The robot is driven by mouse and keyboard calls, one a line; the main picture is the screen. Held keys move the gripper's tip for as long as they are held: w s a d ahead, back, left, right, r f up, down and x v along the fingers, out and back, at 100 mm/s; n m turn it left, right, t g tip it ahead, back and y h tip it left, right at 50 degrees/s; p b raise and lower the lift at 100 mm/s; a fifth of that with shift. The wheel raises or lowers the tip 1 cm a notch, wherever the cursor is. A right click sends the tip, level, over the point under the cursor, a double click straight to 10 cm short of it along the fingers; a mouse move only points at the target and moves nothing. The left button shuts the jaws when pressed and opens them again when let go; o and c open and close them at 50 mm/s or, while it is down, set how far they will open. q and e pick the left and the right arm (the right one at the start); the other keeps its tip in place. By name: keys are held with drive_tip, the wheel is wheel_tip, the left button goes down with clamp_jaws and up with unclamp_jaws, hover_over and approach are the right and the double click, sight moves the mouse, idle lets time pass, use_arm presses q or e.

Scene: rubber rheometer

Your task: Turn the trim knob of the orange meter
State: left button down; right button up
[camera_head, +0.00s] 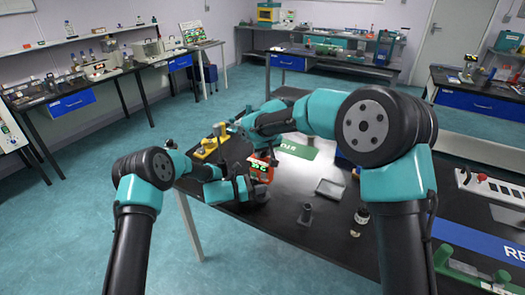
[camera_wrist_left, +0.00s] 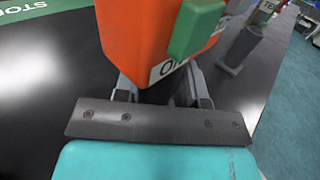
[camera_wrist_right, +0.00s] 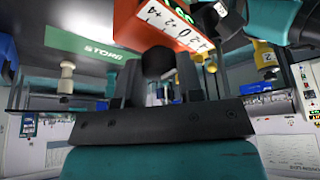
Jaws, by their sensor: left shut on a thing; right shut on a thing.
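The orange meter (camera_head: 262,172) with green lit digits is at the left part of the black table. In the left wrist view its orange body (camera_wrist_left: 135,40) is between the fingers of my left gripper (camera_wrist_left: 162,92), which is shut on it. In the right wrist view the meter's face (camera_wrist_right: 150,18) carries a white scale strip (camera_wrist_right: 175,25) with numbers. The dark trim knob (camera_wrist_right: 157,62) is below that strip, between the fingers of my right gripper (camera_wrist_right: 158,80), which is shut on it. In the head view my right arm partly covers the meter, and the knob cannot be made out.
Yellow-topped items (camera_head: 208,146) stand at the table's left end, close to both arms. A green mat (camera_head: 298,150) lies behind, with a grey tray (camera_head: 330,188), a dark post (camera_head: 305,214) and small bottles (camera_head: 362,214) to the right. Bare table lies between the post and tray.

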drive_tip(key=shift+n+g+y, duration=0.4)
drive_tip(key=shift+n+y, duration=0.3)
drive_tip(key=shift+n, duration=1.3)
drive_tip(key=o, duration=0.9)
drive_tip(key=shift+d+r, duration=0.1)
drive_tip(key=v, duration=1.1)
drive_tip(key=shift+d+r, duration=0.1)
drive_tip(key=shift+r, duration=0.25)
idle(1.6)
use_arm(q)
drive_tip(key=c, duration=0.6)
unclamp_jaws()
